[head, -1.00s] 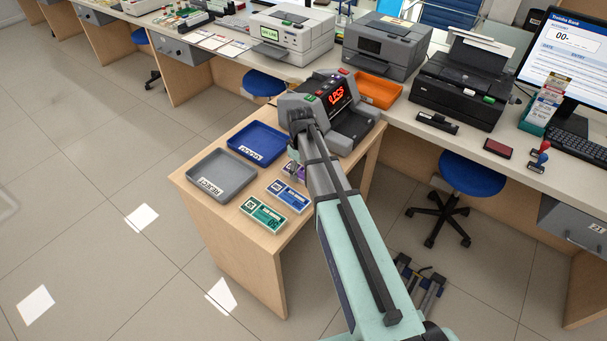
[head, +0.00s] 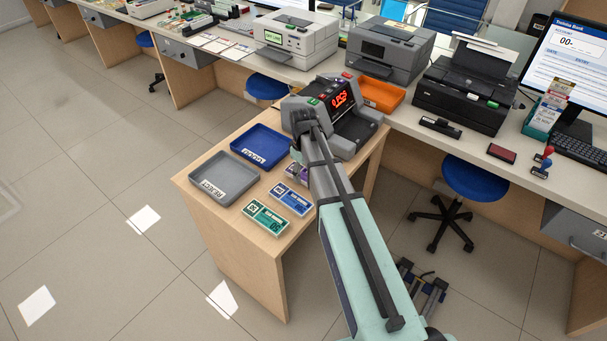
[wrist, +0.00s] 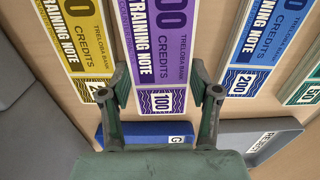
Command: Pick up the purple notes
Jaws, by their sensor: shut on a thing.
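The purple notes (wrist: 158,45), a stack marked 100, lie between the two fingers of my gripper (wrist: 161,80) in the wrist view. The fingers are closed on the long sides of the stack near its printed end. In the head view only a sliver of the purple notes (head: 293,171) shows beside my arm, which hides most of the stack and the gripper. I cannot tell whether the stack is clear of the wooden side table (head: 238,233).
Yellow notes (wrist: 78,35) and blue notes (wrist: 269,45) flank the purple stack, with green notes (wrist: 306,90) further right. A grey reject tray (head: 222,180) and a blue tray (head: 258,146) stand on the table. The counting machine (head: 341,120) is behind.

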